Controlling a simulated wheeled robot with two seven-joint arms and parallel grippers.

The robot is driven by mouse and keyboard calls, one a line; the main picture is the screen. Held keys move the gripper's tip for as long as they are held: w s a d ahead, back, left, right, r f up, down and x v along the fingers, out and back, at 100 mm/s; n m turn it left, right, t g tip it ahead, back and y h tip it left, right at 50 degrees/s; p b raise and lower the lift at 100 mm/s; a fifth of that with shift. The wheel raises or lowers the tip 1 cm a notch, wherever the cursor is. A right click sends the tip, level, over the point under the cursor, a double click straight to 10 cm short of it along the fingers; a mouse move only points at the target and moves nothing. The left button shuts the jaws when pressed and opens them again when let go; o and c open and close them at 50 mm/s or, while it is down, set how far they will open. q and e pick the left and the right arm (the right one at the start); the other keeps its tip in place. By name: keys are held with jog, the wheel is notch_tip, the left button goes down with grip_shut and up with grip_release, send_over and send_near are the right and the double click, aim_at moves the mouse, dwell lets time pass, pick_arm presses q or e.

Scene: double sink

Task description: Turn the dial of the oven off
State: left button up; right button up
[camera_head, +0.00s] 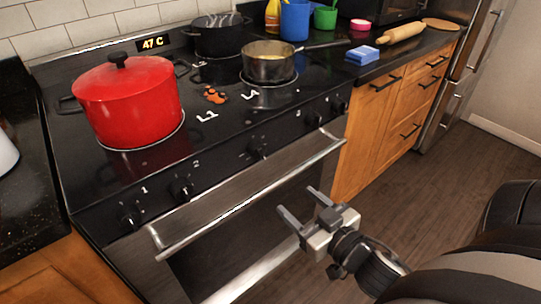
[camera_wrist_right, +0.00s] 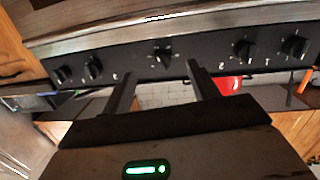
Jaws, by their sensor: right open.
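The oven (camera_head: 250,220) has a black front panel with several dials above its handle. The middle dial (camera_head: 258,149) sits apart from the pairs at either side; I cannot read its setting. It also shows in the right wrist view (camera_wrist_right: 161,56), where the panel appears upside down. My right gripper (camera_head: 297,200) is open and empty, in front of the oven door and below the handle in the head view. In the right wrist view its fingers (camera_wrist_right: 162,70) point toward the middle dial, apart from it. My left gripper is out of view.
The oven handle (camera_head: 250,197) juts out below the dials. A red pot (camera_head: 128,105), a dark pot (camera_head: 220,40) and a saucepan (camera_head: 268,68) stand on the cooktop. Wooden drawers (camera_head: 385,125) are to the right. The floor (camera_head: 440,195) there is clear.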

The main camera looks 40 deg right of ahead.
notch_tip(320, 180, up, 2)
jog(key=s+d+n+t+y, duration=0.1)
jog(key=s+d+n+y, duration=0.1)
jog(key=d, duration=0.1)
jog(key=p, duration=0.2)
send_near(264, 155)
jog(key=shift+n+y, duration=0.3)
jog(key=w, duration=0.8)
jog(key=shift+a, duration=0.4)
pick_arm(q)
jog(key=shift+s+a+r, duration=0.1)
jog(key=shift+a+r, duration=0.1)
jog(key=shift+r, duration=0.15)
pick_arm(e)
jog(key=shift+w+a+f, duration=0.1)
jog(key=shift+w+a, duration=0.05)
jog(key=shift+w, duration=0.5)
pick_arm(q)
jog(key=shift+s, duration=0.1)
pick_arm(e)
jog(key=c, duration=1)
